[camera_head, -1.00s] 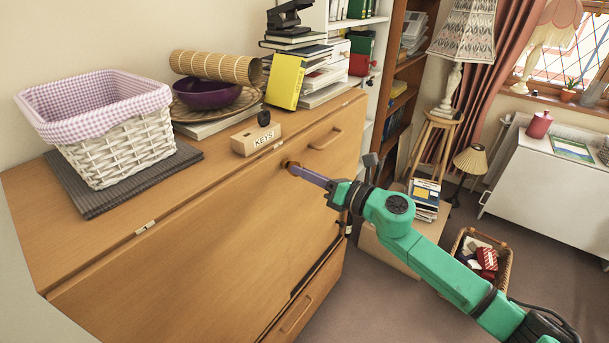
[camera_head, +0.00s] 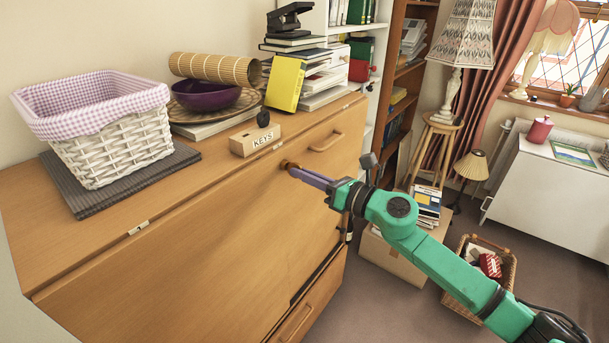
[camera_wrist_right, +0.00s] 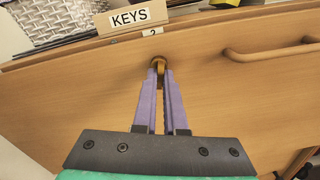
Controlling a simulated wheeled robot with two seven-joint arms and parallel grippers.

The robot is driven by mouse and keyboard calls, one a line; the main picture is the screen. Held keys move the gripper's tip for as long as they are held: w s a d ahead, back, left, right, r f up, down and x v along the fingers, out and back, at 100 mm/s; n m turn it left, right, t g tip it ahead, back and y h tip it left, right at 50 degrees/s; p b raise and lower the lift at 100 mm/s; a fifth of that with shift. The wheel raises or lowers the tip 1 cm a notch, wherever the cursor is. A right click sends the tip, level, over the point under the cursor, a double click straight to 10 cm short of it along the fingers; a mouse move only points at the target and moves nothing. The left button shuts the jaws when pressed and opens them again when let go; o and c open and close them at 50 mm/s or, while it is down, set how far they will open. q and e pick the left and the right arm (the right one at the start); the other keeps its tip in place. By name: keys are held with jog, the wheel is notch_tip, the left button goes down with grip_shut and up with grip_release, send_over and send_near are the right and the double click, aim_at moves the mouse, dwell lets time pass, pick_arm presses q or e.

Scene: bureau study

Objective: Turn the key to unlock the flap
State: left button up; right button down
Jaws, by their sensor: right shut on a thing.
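The flap (camera_head: 215,225) is the closed wooden front of the bureau, upright under its top. A brass-coloured key or lock piece (camera_head: 287,165) sits at the flap's upper part; in the right wrist view it shows as a small brass ring (camera_wrist_right: 158,62). My right gripper (camera_head: 293,169) reaches in from the right, its purple fingers shut on this brass piece. In the right wrist view the fingertips (camera_wrist_right: 160,70) close around it, hiding part of it. I cannot tell how far the key is turned. My left gripper is not in view.
A wooden KEYS block (camera_head: 254,140) stands on the bureau top just above the lock. A white basket (camera_head: 115,150), purple bowl (camera_head: 207,96) and stacked books also stand there. A wooden handle (camera_head: 327,142) is right of the lock. A wicker bin (camera_head: 465,307) is on the floor.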

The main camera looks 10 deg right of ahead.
jog(key=shift+f, duration=0.35)
jog(key=shift+n+b, duration=1.3)
jog(key=shift+n, duration=0.2)
jog(key=c, duration=1)
grip_release()
jog(key=shift+w+r, duration=0.1)
jog(key=shift+w, duration=0.2)
jog(key=shift+s+r, duration=0.15)
jog(key=o, duration=0.6)
jog(key=shift+c, duration=0.2)
